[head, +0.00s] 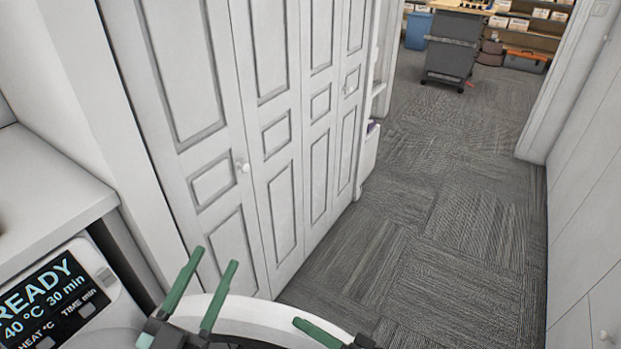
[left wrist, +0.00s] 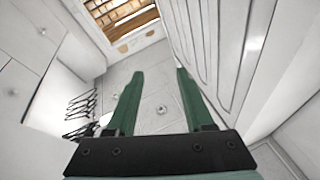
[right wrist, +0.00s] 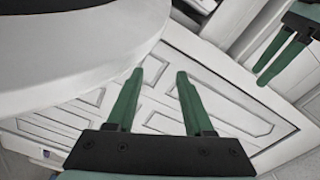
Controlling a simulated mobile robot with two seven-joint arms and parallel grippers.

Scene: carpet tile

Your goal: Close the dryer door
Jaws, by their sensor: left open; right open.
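The dryer (head: 105,262) stands at the lower left of the head view, its panel display reading READY, 40 °C, 30 min. Its round door (head: 245,307) stands open, a white curved rim at the bottom edge. In the right wrist view the door (right wrist: 120,60) fills the upper left, with a dark centre. My left gripper (head: 213,257) is open and empty, in front of the rim in the head view. My right gripper (right wrist: 159,76) is open and empty close to the rim; in the head view only part of it shows. The hinge is hidden.
White folding closet doors (head: 290,130) stand behind the dryer door. A white counter (head: 50,205) lies left, above the dryer. Grey carpet (head: 430,220) is clear at right. A dark cart (head: 452,45) and a blue bin (head: 417,30) stand far back.

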